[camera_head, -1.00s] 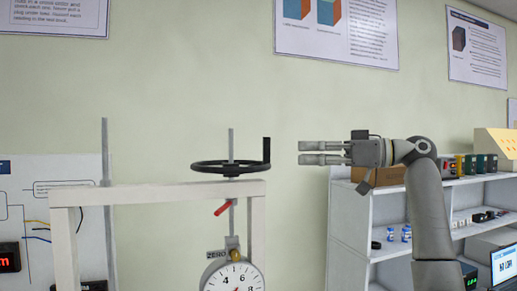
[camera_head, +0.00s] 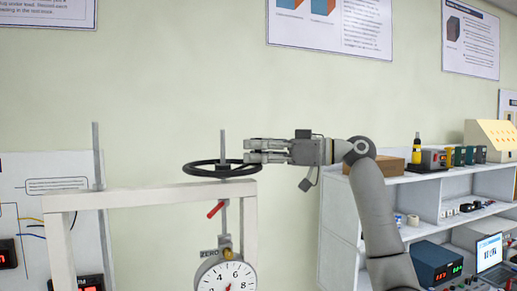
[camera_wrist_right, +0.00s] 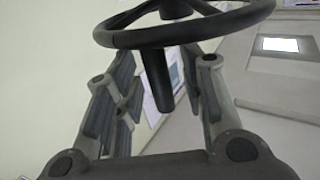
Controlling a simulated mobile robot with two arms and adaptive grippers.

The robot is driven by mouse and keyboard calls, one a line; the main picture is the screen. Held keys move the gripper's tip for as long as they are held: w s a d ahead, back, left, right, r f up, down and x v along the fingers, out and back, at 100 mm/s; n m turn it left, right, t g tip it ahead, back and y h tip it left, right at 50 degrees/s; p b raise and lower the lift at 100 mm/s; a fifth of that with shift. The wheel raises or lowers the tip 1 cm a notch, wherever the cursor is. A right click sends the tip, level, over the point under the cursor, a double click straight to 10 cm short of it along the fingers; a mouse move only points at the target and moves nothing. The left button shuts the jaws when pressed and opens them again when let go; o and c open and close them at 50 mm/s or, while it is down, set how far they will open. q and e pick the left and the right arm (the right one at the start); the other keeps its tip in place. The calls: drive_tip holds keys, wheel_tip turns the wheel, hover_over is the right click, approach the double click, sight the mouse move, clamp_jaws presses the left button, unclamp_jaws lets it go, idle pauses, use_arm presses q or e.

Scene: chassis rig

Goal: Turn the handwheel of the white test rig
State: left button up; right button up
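The black handwheel (camera_head: 196,170) lies flat on a thin rod above the white test rig (camera_head: 150,196). Its upright crank handle is hidden by my right gripper (camera_head: 249,151) in the head view. In the right wrist view the dark handle (camera_wrist_right: 157,82) hangs from the rim (camera_wrist_right: 190,31) between my spread right fingers. Gaps show on both sides of the handle, so the right gripper is open around it. A round dial gauge (camera_head: 227,277) and a red lever (camera_head: 215,209) are on the rig below the wheel. My left gripper is not in view.
White shelves (camera_head: 340,220) stand at the right behind my right arm, with a brown box (camera_head: 388,166), small devices and a laptop (camera_head: 490,252). A wiring board (camera_head: 40,190) is at the left. The space above the wheel is clear.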

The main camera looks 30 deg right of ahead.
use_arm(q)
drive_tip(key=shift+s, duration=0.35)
use_arm(e)
clamp_jaws()
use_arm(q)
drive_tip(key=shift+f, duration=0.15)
